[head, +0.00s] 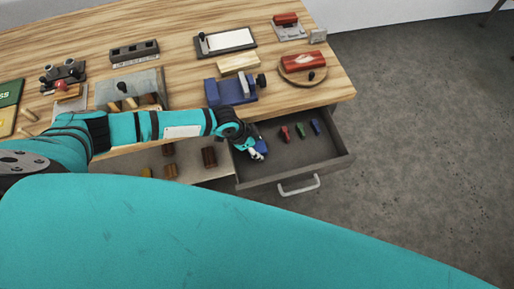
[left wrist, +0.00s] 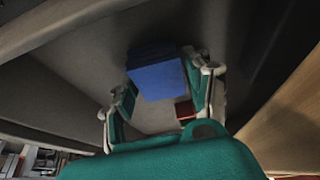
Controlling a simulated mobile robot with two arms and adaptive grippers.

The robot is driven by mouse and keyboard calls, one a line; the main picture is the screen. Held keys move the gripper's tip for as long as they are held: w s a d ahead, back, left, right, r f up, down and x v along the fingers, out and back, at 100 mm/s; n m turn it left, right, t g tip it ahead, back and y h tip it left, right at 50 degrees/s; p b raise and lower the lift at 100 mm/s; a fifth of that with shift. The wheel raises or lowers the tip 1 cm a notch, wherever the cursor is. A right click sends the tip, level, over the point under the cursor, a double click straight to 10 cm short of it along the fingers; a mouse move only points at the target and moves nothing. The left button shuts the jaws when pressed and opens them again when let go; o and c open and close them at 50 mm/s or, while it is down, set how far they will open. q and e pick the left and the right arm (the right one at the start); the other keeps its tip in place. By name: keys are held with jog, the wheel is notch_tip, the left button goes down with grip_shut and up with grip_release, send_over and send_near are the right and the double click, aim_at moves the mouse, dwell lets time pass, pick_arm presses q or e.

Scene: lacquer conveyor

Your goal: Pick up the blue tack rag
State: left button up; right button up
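The blue tack rag (left wrist: 158,80) shows in the left wrist view as a folded blue block inside a grey drawer. In the head view a bit of blue (head: 262,146) shows at my left gripper (head: 256,153), which reaches down into the open drawer (head: 262,172). In the left wrist view the fingers of my left gripper (left wrist: 162,90) are spread apart, one on each side of the rag. I cannot tell whether they touch it. My right gripper is not in view.
Small red (head: 285,133), green (head: 300,130) and blue (head: 316,127) items lie in the drawer's right part. A blue clamp-like tool (head: 231,91) and a red block on a round board (head: 303,62) stand on the wooden bench (head: 190,50). The floor right of the bench is clear.

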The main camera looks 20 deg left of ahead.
aim_at(256, 148)
pick_arm(q)
jog(key=c, duration=0.4)
jog(key=shift+r, duration=0.1)
jog(key=shift+c, duration=0.2)
notch_tip(256, 148, up, 10)
jog(key=shift+b, duration=0.45)
